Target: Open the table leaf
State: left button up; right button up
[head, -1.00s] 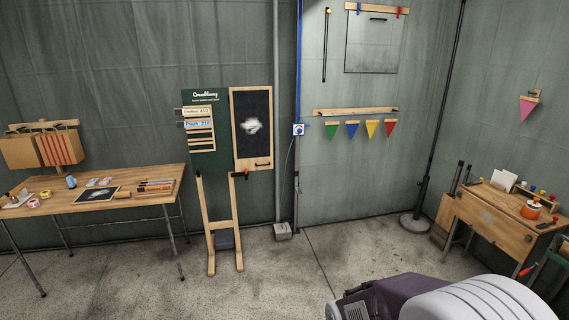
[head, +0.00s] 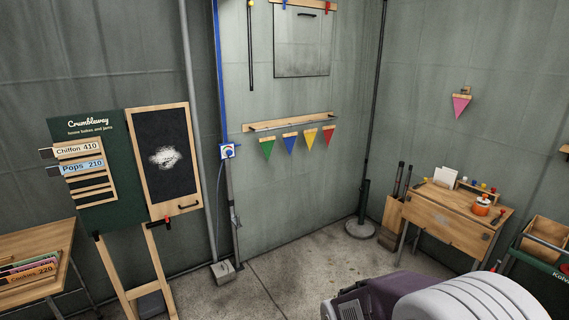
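A small wooden table (head: 457,205) stands at the right by the back wall. A wooden panel (head: 440,223) hangs or slopes at its front; it looks like a folded-down leaf, but I cannot tell for sure. Its top holds an orange pot (head: 481,205), a white card (head: 445,178) and several small coloured items. Neither of my grippers is in view. A purple and white part of my own body fills the bottom right and hides some floor in front of the table.
A green sign board (head: 97,150) with a chalkboard (head: 165,155) stands at left on an easel. Another table (head: 30,245) is at the left edge. A pole with a round base (head: 360,228) and a wooden crate (head: 547,230) flank the small table. The middle floor (head: 290,285) is clear.

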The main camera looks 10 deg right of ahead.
aim_at(466, 234)
jog(key=i+l+z, duration=0.1)
jog(key=z, duration=0.3)
jog(key=i+z, duration=0.45)
jog(key=z, duration=0.3)
jog(key=i+j+z, duration=0.1)
jog(key=z, duration=0.25)
jog(key=i+l+z, duration=0.1)
jog(key=i+z, duration=0.15)
jog(key=i, duration=1.2)
jog(key=i+j, duration=0.1)
jog(key=i, duration=1.3)
jog(key=i+j+z, duration=0.1)
jog(key=i, duration=0.6)
